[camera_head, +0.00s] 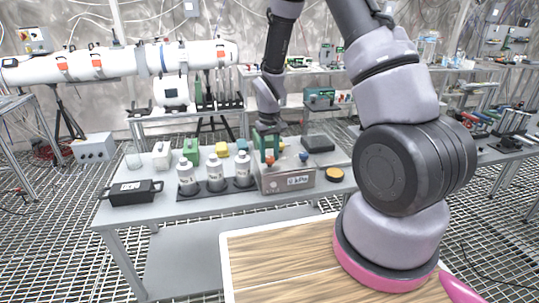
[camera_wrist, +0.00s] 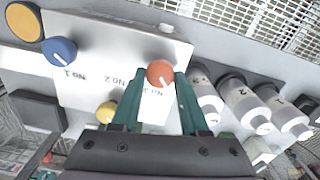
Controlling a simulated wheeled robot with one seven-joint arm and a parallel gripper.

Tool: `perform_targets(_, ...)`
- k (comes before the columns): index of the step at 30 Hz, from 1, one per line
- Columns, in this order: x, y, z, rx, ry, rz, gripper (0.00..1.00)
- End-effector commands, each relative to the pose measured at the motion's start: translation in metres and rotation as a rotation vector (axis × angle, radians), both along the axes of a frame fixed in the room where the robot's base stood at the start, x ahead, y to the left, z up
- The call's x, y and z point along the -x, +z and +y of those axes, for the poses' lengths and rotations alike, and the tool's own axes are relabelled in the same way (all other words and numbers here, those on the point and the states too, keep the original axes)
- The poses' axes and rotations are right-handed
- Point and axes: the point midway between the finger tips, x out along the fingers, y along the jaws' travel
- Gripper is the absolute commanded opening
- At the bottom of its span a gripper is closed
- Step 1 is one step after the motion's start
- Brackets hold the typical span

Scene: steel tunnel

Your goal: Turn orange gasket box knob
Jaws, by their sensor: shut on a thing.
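The gasket box (camera_head: 288,183) is a pale metal box on the grey table; its labelled face (camera_wrist: 120,65) fills the middle of the wrist view. The orange knob (camera_wrist: 160,73) has a white pointer line and sits by the "No.3" label. It also shows in the head view (camera_head: 270,160). My gripper (camera_wrist: 160,80) has green fingers, one on each side of the orange knob, and is shut on it. In the head view my gripper (camera_head: 267,147) comes down from above onto the box. A blue knob (camera_wrist: 60,50) sits by "No.1", and a yellow knob (camera_wrist: 105,112) is partly beside the left finger.
White bottles (camera_head: 214,172) stand in a row left of the box. A black case (camera_head: 133,192) lies at the table's left end. A dark block (camera_head: 318,144) and a yellow round piece (camera_head: 334,174) lie to the right. A wooden-topped surface (camera_head: 285,270) is in front.

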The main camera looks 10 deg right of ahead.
Motion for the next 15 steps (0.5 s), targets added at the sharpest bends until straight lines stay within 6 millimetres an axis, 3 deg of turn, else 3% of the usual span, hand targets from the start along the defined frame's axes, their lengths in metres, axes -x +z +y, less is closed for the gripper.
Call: perform_targets(15, -0.0014, 0.0007, 0.0002, 0.0, 0.161, -0.003, 0.0)
